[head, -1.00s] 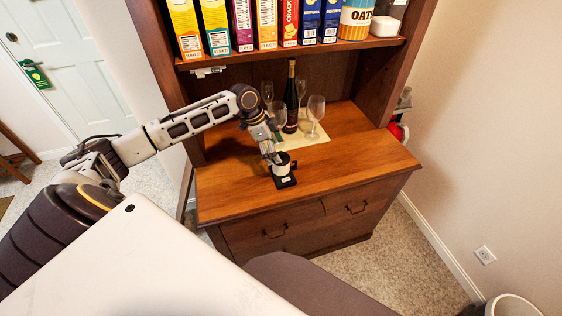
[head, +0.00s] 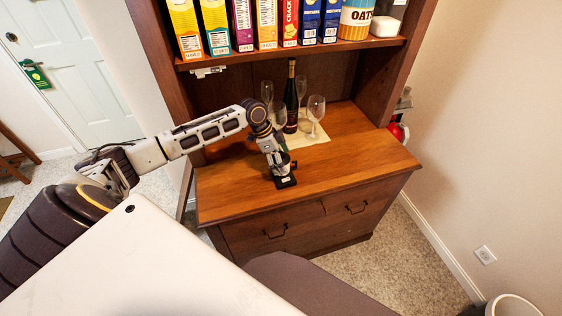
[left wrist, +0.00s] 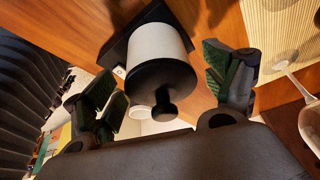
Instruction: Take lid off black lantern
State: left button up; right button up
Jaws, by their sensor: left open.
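The black lantern (head: 286,182) stands on the wooden counter near its front edge, with a dark base and a pale body. In the left wrist view its white cylinder (left wrist: 158,47), black lid (left wrist: 157,78) and the lid's knob (left wrist: 163,110) show clearly; the lid is on the body. My left gripper (head: 280,163) is right at the lantern, hiding part of it. In the left wrist view the open gripper (left wrist: 162,85) has one green-padded finger on each side of the lid, with gaps and no visible contact. My right gripper is out of view.
Behind the lantern, a dark bottle (head: 291,100) and several wine glasses, including one at the right (head: 315,108), stand on a pale mat (head: 318,134). A shelf (head: 300,53) of cereal boxes hangs above. The counter (head: 365,150) is clear at the right.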

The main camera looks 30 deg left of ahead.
pick_arm(q)
jog(key=c, duration=1.1)
jog(key=shift+c, duration=0.2)
jog(key=shift+r, duration=0.15)
notch_tip(320, 180, up, 8)
jog(key=shift+w+r, duration=0.1)
jog(key=shift+r, duration=0.7)
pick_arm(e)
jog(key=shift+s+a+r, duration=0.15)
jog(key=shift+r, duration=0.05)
